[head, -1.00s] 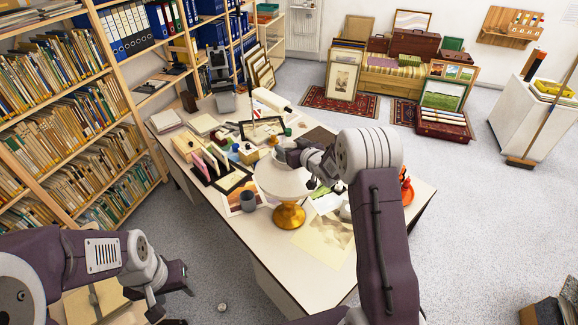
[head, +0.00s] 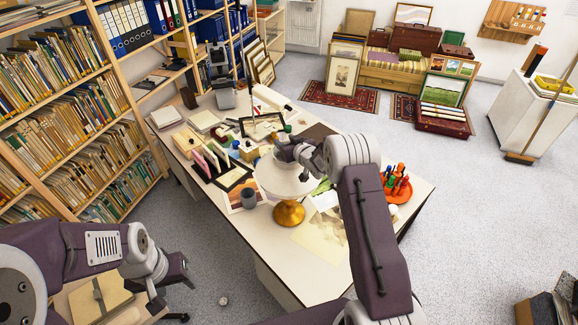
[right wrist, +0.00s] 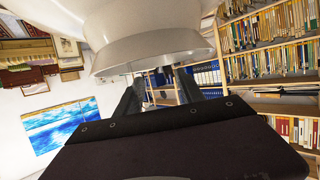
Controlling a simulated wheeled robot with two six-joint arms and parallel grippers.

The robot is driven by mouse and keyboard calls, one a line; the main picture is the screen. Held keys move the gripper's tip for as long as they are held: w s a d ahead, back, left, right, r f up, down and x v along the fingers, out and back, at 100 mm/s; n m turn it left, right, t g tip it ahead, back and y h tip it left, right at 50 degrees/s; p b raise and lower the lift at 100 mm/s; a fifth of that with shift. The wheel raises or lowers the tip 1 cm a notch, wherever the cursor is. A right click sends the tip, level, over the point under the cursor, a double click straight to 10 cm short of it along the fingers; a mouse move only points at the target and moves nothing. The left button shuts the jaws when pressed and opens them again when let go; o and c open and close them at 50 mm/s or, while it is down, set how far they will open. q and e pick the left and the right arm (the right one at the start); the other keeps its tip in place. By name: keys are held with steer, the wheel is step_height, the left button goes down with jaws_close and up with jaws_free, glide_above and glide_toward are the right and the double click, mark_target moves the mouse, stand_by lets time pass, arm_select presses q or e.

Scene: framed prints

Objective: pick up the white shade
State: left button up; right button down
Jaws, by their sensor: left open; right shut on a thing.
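The white shade (head: 279,181) is a wide bowl shape above the round gold lamp base (head: 289,212) on the desk. I cannot tell whether shade and base touch. My right gripper (head: 302,160) is at the shade's upper right side and is shut on it. In the right wrist view the shade (right wrist: 160,45) fills the top, its rim just above and between my fingers (right wrist: 160,90); the exact contact is hidden. My left gripper (head: 168,300) is open and empty at the lower left, away from the desk.
A flat print (head: 325,238) lies in front. Bookshelves (head: 60,130) line the left; open floor lies right.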

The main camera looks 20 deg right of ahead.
steer(key=shift+w+r+b, duration=0.1)
steer(key=shift+r+b, duration=0.35)
steer(key=shift+r, duration=0.4)
step_height(320, 180, up, 2)
steer(key=shift+r+b, duration=0.25)
steer(key=shift+b, duration=0.05)
steer(key=shift+w+d+r, duration=0.15)
steer(key=shift+d+r, duration=0.3)
steer(key=shift+d, duration=0.2)
steer(key=w+d+r+p, duration=0.3)
steer(key=d+r, duration=0.3)
steer(key=d, duration=0.4)
